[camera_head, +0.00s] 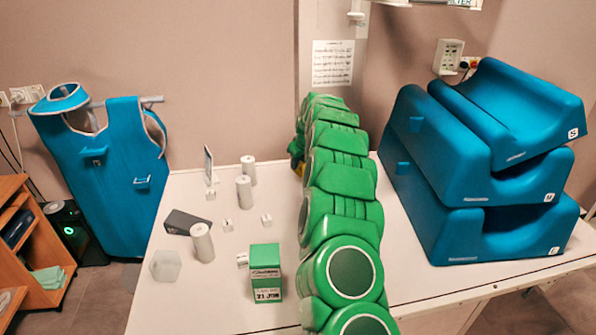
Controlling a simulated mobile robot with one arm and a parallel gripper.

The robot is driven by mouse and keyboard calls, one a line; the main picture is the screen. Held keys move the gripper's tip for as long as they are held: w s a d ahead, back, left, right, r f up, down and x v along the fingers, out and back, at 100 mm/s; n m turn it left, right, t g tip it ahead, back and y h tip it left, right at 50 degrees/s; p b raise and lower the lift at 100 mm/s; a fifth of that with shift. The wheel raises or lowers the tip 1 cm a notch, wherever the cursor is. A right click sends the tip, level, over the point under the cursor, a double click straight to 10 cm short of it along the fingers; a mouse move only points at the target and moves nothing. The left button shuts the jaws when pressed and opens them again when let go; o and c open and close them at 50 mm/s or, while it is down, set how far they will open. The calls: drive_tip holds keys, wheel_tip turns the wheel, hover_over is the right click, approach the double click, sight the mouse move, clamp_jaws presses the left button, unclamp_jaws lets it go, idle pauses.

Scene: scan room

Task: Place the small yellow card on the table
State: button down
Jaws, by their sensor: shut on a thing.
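A small yellow patch (296,172) shows at the left edge of my green arm, over the far part of the table; it appears to be the small yellow card, mostly hidden. My gripper (298,149) is at the far end of the arm, just above that patch, and largely hidden by the arm links. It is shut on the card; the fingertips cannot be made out. The white table (210,305) lies below, and I cannot tell whether the card touches it.
White cylinders (202,243), small white cubes (228,225), a dark box (185,222), a translucent block (165,265) and a green date box (265,270) stand left of my arm. Stacked blue cushions (490,200) fill the right side. The table's front left is clear.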

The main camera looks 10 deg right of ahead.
sight(298, 170)
drive_tip(key=shift+w+f, duration=0.3)
drive_tip(key=shift+f, duration=1.55)
drive_tip(key=shift+f, duration=0.1)
drive_tip(key=c, duration=1)
unclamp_jaws()
drive_tip(key=v, duration=1.1)
drive_tip(key=shift+s+r, duration=0.25)
drive_tip(key=shift+r, duration=0.45)
